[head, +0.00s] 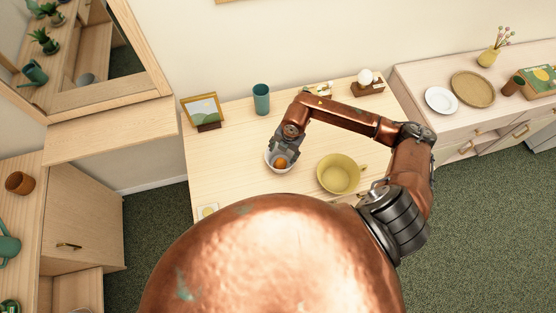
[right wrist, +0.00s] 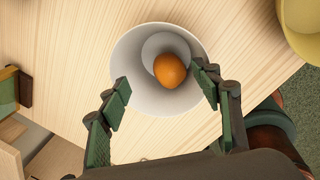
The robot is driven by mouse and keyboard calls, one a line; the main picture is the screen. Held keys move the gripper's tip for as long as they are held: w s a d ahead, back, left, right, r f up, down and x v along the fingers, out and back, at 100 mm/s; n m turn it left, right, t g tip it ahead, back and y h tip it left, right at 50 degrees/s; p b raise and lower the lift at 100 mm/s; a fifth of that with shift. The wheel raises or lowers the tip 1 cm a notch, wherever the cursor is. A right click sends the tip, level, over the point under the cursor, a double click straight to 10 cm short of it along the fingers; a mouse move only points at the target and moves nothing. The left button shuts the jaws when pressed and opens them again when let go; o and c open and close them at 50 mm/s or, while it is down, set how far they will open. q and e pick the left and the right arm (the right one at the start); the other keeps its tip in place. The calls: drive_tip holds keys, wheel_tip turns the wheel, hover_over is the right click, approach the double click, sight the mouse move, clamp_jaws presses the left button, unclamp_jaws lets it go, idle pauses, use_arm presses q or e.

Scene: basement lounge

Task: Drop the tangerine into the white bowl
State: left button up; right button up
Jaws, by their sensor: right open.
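The tangerine (right wrist: 169,70) lies inside the white bowl (right wrist: 133,88), resting off-centre on its inner surface. In the head view the tangerine (head: 281,162) shows in the white bowl (head: 285,169) on the pale wooden table. My right gripper (head: 277,153) is just above the bowl. In the right wrist view its green-padded fingers (right wrist: 163,98) are spread wide with nothing between the pads. The tangerine lies beyond the fingertips, apart from them. The gripper hides part of the bowl's far rim in the head view. My left gripper is not in view.
A yellow pot with a handle (head: 339,174) stands right of the bowl. A teal cup (head: 261,98) and a framed picture (head: 203,111) stand at the table's back. A white plate (head: 441,100) and a woven tray (head: 473,89) lie on the right cabinet. Table left of the bowl is clear.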

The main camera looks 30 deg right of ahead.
wheel_tip(320, 180, up, 12)
drive_tip(key=s+d, duration=0.1)
drive_tip(key=shift+s+f, duration=0.15)
drive_tip(key=shift+s, duration=0.1)
idle(0.5)
